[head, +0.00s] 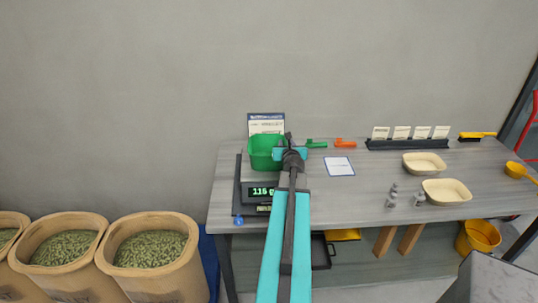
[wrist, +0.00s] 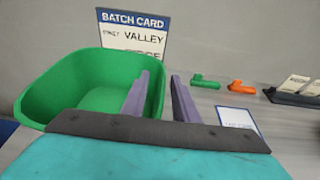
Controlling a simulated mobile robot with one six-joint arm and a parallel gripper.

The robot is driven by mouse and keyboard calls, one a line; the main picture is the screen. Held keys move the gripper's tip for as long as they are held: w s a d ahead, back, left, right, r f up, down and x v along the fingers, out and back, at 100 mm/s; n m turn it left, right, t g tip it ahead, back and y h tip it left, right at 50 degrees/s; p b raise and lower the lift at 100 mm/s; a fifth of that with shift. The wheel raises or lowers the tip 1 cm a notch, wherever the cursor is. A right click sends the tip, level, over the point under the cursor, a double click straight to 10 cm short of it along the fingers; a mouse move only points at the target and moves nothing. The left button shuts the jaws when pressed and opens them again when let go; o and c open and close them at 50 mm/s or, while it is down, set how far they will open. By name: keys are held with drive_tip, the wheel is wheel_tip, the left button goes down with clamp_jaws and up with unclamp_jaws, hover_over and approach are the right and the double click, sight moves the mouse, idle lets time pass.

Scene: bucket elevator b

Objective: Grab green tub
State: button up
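The green tub (head: 262,152) sits on the dark scale (head: 243,190) at the left end of the table; the lit display seems to read 115 g. The tub fills the left of the wrist view (wrist: 60,90) and looks empty where I see inside. My gripper (head: 283,152) is at the tub's right side. In the wrist view its two purple fingers (wrist: 160,100) are apart. One finger overlaps the inside of the tub's right wall and the other is outside it, so the wall shows between them. Contact cannot be made out.
A batch card (wrist: 133,35) stands behind the tub. Green (head: 316,144) and orange (head: 345,142) scoops and a white card (head: 339,166) lie to the right. Cream trays (head: 424,163) and small weights (head: 392,200) are farther right. Sacks of green pellets (head: 150,250) stand left of the table.

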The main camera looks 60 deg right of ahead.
drive_tip(key=shift+c, duration=0.3)
clamp_jaws()
idle(1.1)
